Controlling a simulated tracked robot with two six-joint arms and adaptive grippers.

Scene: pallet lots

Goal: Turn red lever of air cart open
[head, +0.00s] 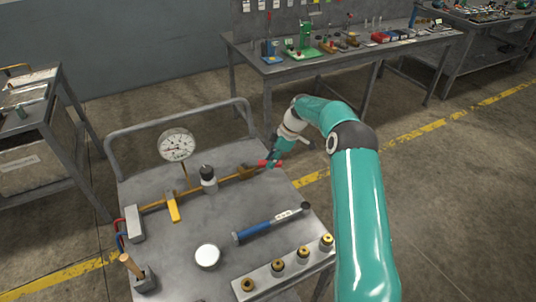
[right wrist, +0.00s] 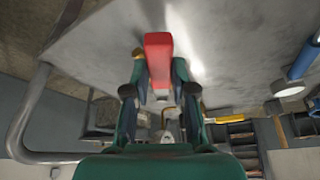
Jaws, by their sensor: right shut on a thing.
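The air cart (head: 225,215) is a grey metal cart with a tube handle, below me in the head view. A brass pipe (head: 235,177) runs across its top, with a round gauge (head: 176,145), a black-knobbed fitting (head: 208,178) and a yellow lever (head: 173,207). The red lever (head: 264,163) is at the pipe's right end. My right gripper (head: 274,158) is at that lever and partly covers it. In the right wrist view, the red lever (right wrist: 158,50) sits between the fingers of my right gripper (right wrist: 157,80), which is shut on it. My left gripper is out of view.
A blue-handled tool (head: 268,224), a white round lid (head: 208,256) and a rail of brass fittings (head: 265,282) lie on the cart's near part. A workbench (head: 340,55) with tools stands behind. Another cart (head: 40,130) stands at left. Floor at right is clear.

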